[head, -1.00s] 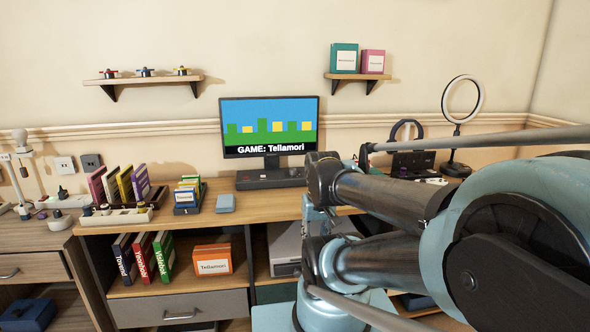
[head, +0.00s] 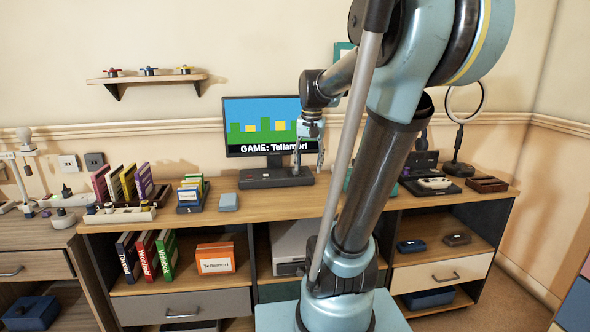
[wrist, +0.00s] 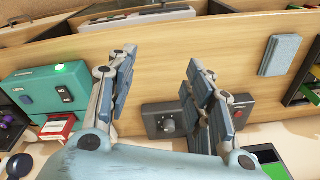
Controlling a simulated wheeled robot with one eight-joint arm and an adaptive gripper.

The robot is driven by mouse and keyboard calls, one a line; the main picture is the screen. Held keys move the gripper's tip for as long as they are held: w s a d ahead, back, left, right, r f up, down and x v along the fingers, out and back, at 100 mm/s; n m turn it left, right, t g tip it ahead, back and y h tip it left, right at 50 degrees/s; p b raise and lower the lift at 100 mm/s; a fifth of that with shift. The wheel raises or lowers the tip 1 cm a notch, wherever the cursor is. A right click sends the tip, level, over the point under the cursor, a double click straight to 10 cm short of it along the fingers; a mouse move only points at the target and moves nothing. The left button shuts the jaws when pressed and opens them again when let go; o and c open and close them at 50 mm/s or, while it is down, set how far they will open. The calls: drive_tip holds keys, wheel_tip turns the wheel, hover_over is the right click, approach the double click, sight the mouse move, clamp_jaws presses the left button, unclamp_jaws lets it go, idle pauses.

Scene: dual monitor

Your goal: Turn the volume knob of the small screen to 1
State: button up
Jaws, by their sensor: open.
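The monitor (head: 270,112) stands on the desk and reads "GAME: Tellamori". Its dark base (head: 262,179) sits in front of it on the desk. In the wrist view, that base (wrist: 152,110) carries a round grey knob (wrist: 168,126) and a red button (wrist: 240,113). My gripper (head: 309,163) hangs pointing down in front of the monitor's right side. In the wrist view its fingers (wrist: 162,60) are spread and empty, with the knob showing between them. The right finger hides part of the base. I cannot tell the knob's setting or make out a separate small screen.
A teal box (wrist: 58,82) with a green light stands beside the base. A grey-blue square (head: 228,201) lies on the desk (head: 270,207). Book racks stand to the left and a ring light (head: 460,130) to the right. Open desk lies in front of the base.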

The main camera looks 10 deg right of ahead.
drive_tip(key=w+r+m+g, duration=0.1)
drive_tip(key=w+r+m, duration=0.15)
drive_tip(key=w, duration=1.05)
drive_tip(key=w+r+m, duration=0.2)
drive_tip(key=w+r, duration=0.1)
drive_tip(key=w, duration=1)
wheel_tip(320, 180, down, 17)
